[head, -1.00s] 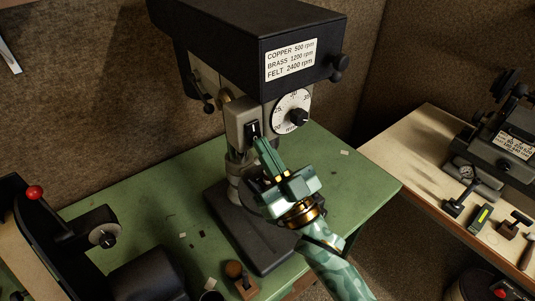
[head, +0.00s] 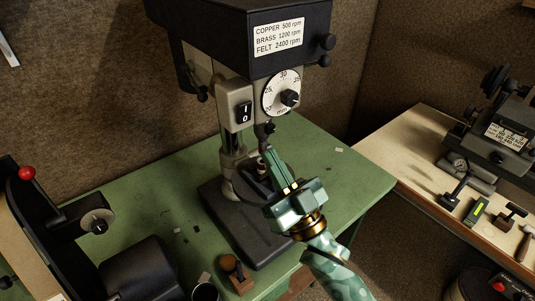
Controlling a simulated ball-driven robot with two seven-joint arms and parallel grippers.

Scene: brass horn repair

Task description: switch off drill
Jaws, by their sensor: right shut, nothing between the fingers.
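The drill (head: 240,30) is a black-headed drill press standing on the green table. Its black rocker switch (head: 244,113), marked I and 0, sits on the grey housing below the head and is in clear view. My left gripper is out of view.
The green table (head: 335,180) has free room right of the drill base. A wooden-handled tool (head: 238,275) and a dark cup (head: 205,292) stand at the front. A machine with a red knob (head: 27,173) is at left. Another bench (head: 425,150) with tools is at right.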

